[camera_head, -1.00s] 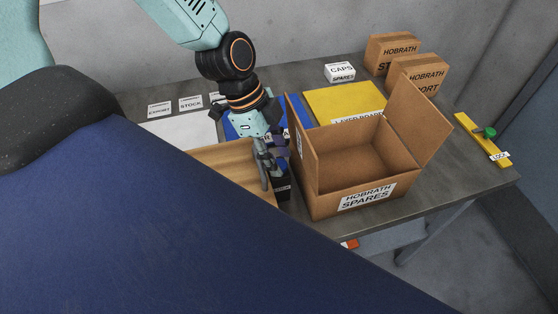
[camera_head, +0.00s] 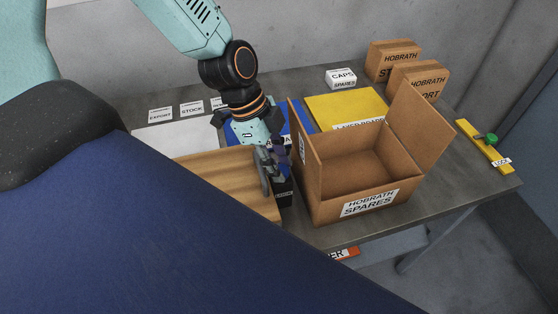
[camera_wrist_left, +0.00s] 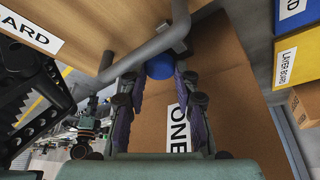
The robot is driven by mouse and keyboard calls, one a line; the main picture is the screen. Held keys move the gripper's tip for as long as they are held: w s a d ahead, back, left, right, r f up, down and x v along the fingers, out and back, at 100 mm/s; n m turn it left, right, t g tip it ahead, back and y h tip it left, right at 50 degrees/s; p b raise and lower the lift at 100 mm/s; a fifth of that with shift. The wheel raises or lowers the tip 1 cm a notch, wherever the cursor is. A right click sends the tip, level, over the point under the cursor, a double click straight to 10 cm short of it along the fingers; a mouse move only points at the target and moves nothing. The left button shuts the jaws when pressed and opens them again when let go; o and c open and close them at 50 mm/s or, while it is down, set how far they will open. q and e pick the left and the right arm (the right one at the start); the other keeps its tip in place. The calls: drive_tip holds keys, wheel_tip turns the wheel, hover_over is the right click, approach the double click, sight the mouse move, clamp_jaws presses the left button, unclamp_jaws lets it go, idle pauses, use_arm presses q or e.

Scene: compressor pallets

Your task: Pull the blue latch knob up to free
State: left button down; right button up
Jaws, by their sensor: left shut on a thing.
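The blue latch knob (camera_wrist_left: 160,67) is a round ball in the left wrist view, beside a bent grey metal bar (camera_wrist_left: 150,50) under a wooden panel. My left gripper (camera_wrist_left: 159,82) is shut on the knob, with one dark finger on each side. In the head view my left gripper (camera_head: 273,165) points down at the right edge of the wooden board (camera_head: 222,185). The knob is hidden behind the fingers there, and I cannot tell how far it is raised. My right gripper is in neither view.
An open HOBRATH SPARES carton (camera_head: 365,165) stands close right of the gripper. A yellow board (camera_head: 345,107) and a small CAPS box (camera_head: 341,79) lie behind it. A yellow bar with a green knob (camera_head: 491,138) lies at the right table end. Dark blue covers the lower left.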

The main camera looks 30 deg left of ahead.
use_arm(q)
drive_tip(key=shift+r, duration=0.1)
idle(0.3)
drive_tip(key=shift+r+p, duration=0.75)
drive_tip(key=shift+r, duration=0.15)
drive_tip(key=shift+w+f, duration=0.1)
drive_tip(key=shift+w, duration=0.1)
drive_tip(key=c, duration=1.4)
unclamp_jaws()
drive_tip(key=shift+o, duration=0.6)
drive_tip(key=shift+s+d, duration=0.2)
drive_tip(key=shift+s, duration=0.05)
drive_tip(key=shift+w, duration=0.1)
